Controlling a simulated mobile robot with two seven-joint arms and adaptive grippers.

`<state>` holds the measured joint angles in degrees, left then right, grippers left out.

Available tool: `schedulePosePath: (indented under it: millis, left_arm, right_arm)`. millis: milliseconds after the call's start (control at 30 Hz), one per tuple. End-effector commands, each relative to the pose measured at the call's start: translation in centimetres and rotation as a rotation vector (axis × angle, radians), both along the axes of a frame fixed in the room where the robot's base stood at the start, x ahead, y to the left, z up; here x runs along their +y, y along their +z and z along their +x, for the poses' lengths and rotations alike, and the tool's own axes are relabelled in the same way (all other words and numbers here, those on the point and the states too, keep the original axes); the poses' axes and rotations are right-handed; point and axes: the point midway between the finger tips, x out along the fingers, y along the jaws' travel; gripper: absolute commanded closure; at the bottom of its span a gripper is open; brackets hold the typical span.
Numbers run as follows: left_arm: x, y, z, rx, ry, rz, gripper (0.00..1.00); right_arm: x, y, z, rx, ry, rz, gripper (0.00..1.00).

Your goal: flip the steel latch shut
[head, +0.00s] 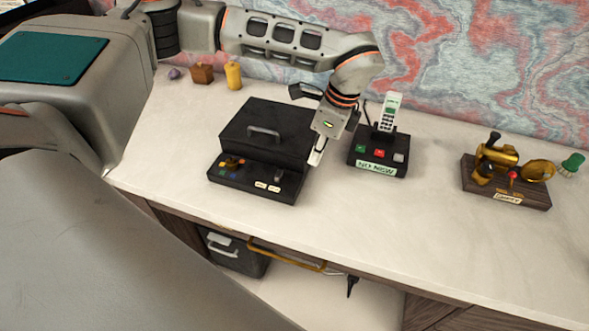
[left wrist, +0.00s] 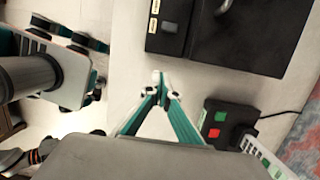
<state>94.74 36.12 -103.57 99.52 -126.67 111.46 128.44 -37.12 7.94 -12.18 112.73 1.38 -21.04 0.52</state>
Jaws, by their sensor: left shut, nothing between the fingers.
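A black box (head: 265,135) with a grey handle on its lid sits on the pale desk. A small grey metal piece, which looks like the steel latch (head: 278,175), is on the box's front ledge; it also shows in the left wrist view (left wrist: 170,27). Its exact position is too small to tell. My left gripper (head: 316,158) points down just right of the box, apart from the latch. In the left wrist view its fingertips (left wrist: 162,84) meet with nothing between them.
A phone on a black base (head: 378,160) with coloured buttons stands close right of my left gripper. A brass device on a wooden base (head: 505,192) is farther right. Small items, including a yellow bottle (head: 233,76), stand behind left. The desk front is clear.

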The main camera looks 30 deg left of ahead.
Motion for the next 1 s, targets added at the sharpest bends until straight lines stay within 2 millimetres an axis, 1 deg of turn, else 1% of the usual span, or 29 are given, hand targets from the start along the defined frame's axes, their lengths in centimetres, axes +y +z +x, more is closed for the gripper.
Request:
schedulePosePath:
  millis: [33, 100, 400, 533, 667, 1000]
  left_arm:
    - [0.6, 0.3, 0.2, -0.011, 0.019, 0.017, 1.00]
    - [0.9, 0.5, 0.4, -0.018, 0.032, 0.028, 1.00]
    - [0.9, 0.4, 0.4, -0.017, 0.030, 0.027, 1.00]
    - [1.0, -0.3, 0.3, -0.015, 0.030, 0.026, 1.00]
    - [1.4, -2.0, 0.1, -0.012, 0.029, 0.026, 1.00]
    - [3.0, -8.4, -0.3, -0.013, 0.030, 0.026, 1.00]
  right_arm:
    - [0.0, 0.0, 0.0, -0.001, 0.000, 0.000, 1.00]
    - [0.0, 0.0, 0.0, -0.001, 0.001, 0.000, 1.00]
    - [0.0, -0.3, -0.1, 0.005, 0.002, -0.001, 1.00]
    - [0.0, -0.4, -0.2, 0.009, 0.001, -0.003, 1.00]
    - [-0.1, -0.3, -0.3, 0.011, 0.001, -0.004, 1.00]
    - [-0.1, 0.4, -0.2, 0.006, 0.001, -0.003, 1.00]
